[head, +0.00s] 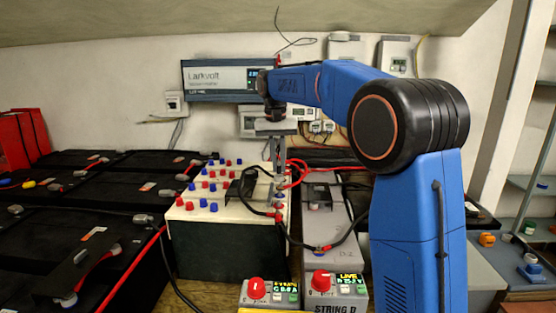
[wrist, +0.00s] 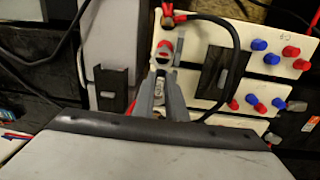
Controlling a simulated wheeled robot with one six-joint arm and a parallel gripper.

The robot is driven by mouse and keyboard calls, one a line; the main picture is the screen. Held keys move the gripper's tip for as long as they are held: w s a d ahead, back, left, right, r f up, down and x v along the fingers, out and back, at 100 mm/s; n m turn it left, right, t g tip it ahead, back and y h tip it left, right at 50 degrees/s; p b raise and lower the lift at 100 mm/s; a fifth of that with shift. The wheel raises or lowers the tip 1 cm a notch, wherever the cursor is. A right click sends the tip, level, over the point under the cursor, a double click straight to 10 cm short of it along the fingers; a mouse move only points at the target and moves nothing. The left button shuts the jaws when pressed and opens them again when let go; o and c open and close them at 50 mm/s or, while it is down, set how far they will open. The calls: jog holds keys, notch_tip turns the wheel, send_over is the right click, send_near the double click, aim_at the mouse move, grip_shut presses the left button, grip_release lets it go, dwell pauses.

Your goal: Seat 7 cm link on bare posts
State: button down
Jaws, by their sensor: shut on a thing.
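My gripper (head: 278,160) points down over the right edge of the white-topped case (head: 184,212). In the wrist view my gripper (wrist: 163,62) is shut on a small red piece (wrist: 165,46) between its fingertips. The piece is partly hidden by the fingers, and I cannot tell if it is still seated. A dark plate-like piece (head: 239,191) lies on the case left of my gripper; it also shows in the wrist view (wrist: 210,72). I cannot clearly tell which piece is the 7 cm link. Bare posts are not clear behind my fingers.
Red and blue caps (head: 213,207) stand on the white case. A black cable (head: 285,232) loops to the grey block (head: 319,240) at right, and red cables (head: 297,172) curve behind. Two control boxes (head: 268,295) stand in front. Black batteries (head: 100,205) fill the left.

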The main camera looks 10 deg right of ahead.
jog(key=shift+f, duration=3.35)
jog(key=shift+s+a+f, duration=0.1)
jog(key=shift+f, duration=1.1)
dwell(0.8)
jog(key=c, duration=1.3)
grip_release()
jog(key=shift+r, duration=0.15)
jog(key=shift+r, duration=3.85)
